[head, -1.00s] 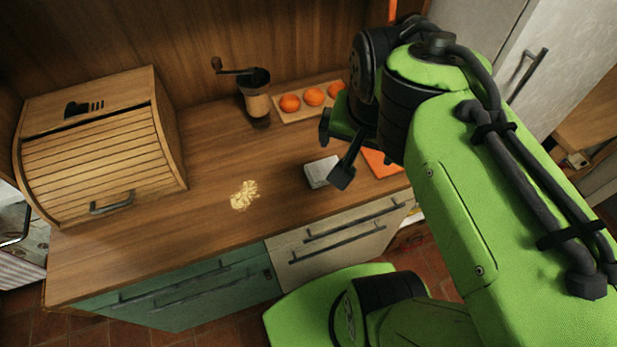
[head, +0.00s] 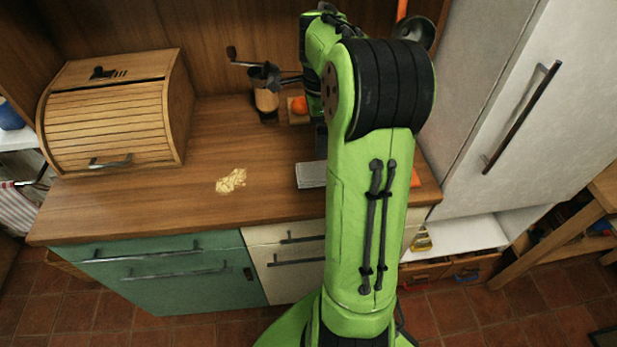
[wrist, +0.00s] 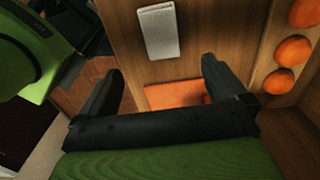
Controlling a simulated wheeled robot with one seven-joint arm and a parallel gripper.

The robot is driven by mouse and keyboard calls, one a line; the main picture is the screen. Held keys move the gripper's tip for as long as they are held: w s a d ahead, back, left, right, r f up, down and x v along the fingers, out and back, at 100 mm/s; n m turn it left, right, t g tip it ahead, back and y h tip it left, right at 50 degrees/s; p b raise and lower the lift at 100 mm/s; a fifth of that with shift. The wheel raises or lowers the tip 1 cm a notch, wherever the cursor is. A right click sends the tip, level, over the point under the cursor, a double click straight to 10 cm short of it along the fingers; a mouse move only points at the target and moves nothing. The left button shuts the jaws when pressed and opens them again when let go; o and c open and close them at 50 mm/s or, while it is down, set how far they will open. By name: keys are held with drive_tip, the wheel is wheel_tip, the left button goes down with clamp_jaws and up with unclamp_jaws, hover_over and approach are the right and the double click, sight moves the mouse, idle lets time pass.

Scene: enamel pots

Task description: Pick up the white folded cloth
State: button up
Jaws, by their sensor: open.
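The white folded cloth (head: 311,175) lies flat on the wooden counter, partly covered by my arm in the head view. In the wrist view the cloth (wrist: 158,31) shows whole at the top, beyond my fingertips and roughly centred between them. My gripper (wrist: 161,72) is open and empty, with the two dark fingers apart and not touching the cloth. In the head view my green arm hides most of the gripper.
An orange flat item (wrist: 175,93) lies near the cloth. Oranges (wrist: 290,50) sit on a board at the right of the wrist view. A coffee grinder (head: 265,95), crumbs (head: 231,181) and a bread box (head: 108,125) stand or lie leftward. Counter between is free.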

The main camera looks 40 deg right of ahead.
sight(318, 170)
wheel_tip(318, 170, down, 13)
drive_tip(key=b, duration=0.4)
drive_tip(key=shift+d+f, duration=0.15)
drive_tip(key=c, duration=1.2)
wheel_tip(318, 170, up, 10)
drive_tip(key=p, duration=0.3)
